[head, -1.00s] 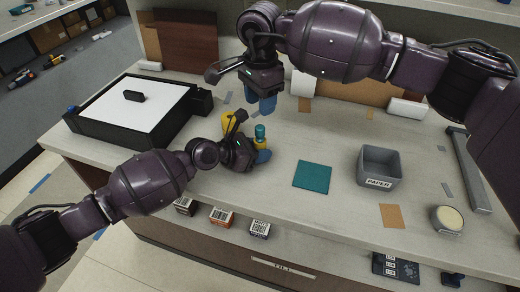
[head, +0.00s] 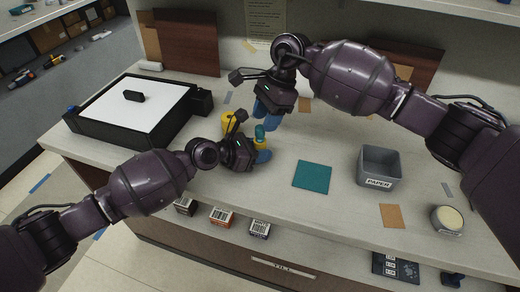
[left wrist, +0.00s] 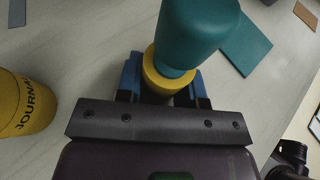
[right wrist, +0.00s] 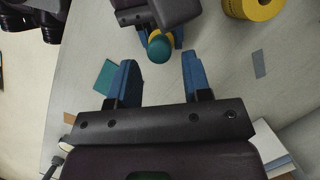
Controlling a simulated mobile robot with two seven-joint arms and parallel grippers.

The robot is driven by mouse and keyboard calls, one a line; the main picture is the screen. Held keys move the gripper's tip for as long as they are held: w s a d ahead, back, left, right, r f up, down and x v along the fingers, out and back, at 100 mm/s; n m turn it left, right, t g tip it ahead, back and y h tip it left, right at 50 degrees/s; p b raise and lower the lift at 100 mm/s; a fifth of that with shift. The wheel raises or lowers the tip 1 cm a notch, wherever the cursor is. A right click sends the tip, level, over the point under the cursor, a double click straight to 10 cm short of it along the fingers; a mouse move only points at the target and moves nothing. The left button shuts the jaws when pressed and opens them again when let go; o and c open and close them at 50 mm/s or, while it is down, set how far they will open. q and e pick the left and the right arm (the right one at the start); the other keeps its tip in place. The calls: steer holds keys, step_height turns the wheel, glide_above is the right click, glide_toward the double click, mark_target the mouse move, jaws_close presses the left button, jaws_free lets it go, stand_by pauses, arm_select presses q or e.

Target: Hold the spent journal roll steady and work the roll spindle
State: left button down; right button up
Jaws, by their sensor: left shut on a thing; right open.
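A yellow spent journal roll (head: 261,144) stands on the counter with the teal roll spindle (head: 260,131) upright out of its top. My left gripper (head: 262,156) is shut on the yellow roll low down; the left wrist view shows the blue fingers on both sides of the roll (left wrist: 157,80), beneath the teal knob (left wrist: 195,30). My right gripper (head: 268,115) is open and empty, behind and above the spindle. In the right wrist view, the spindle's teal top (right wrist: 159,48) shows beyond and between the open blue fingertips (right wrist: 160,70), apart from them.
A second yellow roll marked JOURNAL (left wrist: 22,105) stands close by on the left. A black box with a white top (head: 130,105) is at the left. A teal square mat (head: 312,174), a grey PAPER bin (head: 380,167) and a round tin (head: 448,219) are to the right.

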steer(key=shift+x, duration=1.25)
steer(key=shift+c, duration=0.4)
jaws_close()
steer(key=shift+r, duration=0.35)
steer(key=shift+r, duration=3.95)
steer(key=shift+d, duration=0.1)
steer(key=w+d+r, duration=0.3)
steer(key=d+r, duration=0.2)
steer(key=r, duration=0.1)
steer(key=shift+d, duration=0.1)
